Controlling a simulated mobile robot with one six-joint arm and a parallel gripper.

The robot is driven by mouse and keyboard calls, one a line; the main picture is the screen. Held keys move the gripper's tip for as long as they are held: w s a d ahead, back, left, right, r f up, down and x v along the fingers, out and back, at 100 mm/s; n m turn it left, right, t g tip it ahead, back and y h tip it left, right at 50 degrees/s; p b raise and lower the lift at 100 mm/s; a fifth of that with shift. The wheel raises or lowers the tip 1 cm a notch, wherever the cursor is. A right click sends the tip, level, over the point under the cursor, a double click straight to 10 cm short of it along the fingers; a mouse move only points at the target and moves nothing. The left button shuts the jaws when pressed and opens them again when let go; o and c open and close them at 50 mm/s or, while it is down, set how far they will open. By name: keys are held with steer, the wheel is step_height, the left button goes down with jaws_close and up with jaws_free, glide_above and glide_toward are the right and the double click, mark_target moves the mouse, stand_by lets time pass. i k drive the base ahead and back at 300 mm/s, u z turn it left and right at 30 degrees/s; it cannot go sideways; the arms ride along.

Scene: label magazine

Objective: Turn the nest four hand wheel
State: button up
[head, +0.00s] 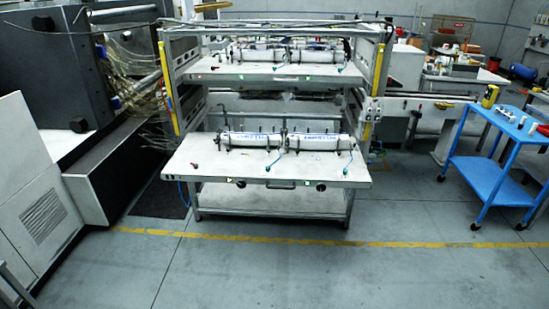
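The label magazine, a metal rack (349,205) with two shelves, stands in the middle of the head view. The upper shelf (225,77) and the lower shelf (220,172) each carry two silver cylinders end to end. On the lower shelf these are a left cylinder (255,140) and a right cylinder (318,143). Two small dark round knobs show on the lower shelf's front edge, a left knob (241,184) and a right knob (320,187). No nest numbers are readable, so I cannot tell which part is the nest four hand wheel. My gripper is not in view.
A blue cart (478,178) with small items stands to the right. A large grey and white machine (35,205) is close on the left. Open grey floor with a yellow line (280,242) lies in front of the rack. Benches stand behind.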

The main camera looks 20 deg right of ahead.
mark_target(241, 183)
steer(key=u, duration=0.1)
steer(key=i, duration=0.95)
steer(key=z, duration=0.05)
